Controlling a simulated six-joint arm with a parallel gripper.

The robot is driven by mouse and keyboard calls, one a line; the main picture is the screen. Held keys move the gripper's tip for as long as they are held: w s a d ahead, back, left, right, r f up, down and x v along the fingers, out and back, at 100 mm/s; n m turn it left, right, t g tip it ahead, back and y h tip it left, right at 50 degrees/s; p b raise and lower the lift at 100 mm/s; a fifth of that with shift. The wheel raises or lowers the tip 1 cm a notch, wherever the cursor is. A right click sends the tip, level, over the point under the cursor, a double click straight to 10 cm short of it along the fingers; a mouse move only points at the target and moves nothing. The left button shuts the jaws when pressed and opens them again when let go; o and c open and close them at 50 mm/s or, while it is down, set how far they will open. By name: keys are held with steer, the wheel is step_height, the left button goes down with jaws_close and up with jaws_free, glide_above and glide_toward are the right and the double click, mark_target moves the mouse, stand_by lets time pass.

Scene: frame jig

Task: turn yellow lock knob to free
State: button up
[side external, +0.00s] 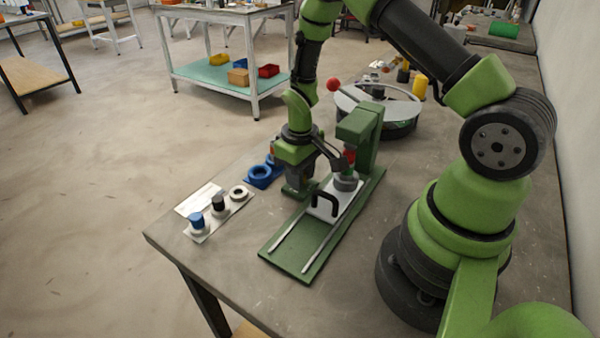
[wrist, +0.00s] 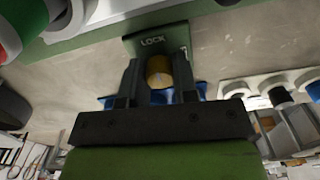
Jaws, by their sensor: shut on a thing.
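The yellow lock knob (wrist: 159,72) shows in the wrist view, between the two fingers of my gripper (wrist: 158,85). The fingers are shut on it. A green plate marked LOCK (wrist: 153,42) sits just beyond the knob. In the side view my gripper (side external: 300,188) is down at the left side of the green frame jig (side external: 362,130), and the knob is hidden there. The way the knob points cannot be told.
A white sliding plate with a black handle (side external: 324,203) rests on the jig's rails. A blue ring holder (side external: 260,172) and a white tray with several small parts (side external: 219,212) lie to the left. A round turntable (side external: 395,105) stands behind. The front left table corner is clear.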

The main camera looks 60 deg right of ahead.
steer(key=m, duration=0.8)
steer(key=shift+m, duration=0.3)
steer(key=m, duration=0.4)
steer(key=shift+m, duration=2.3)
steer(key=o, duration=0.9)
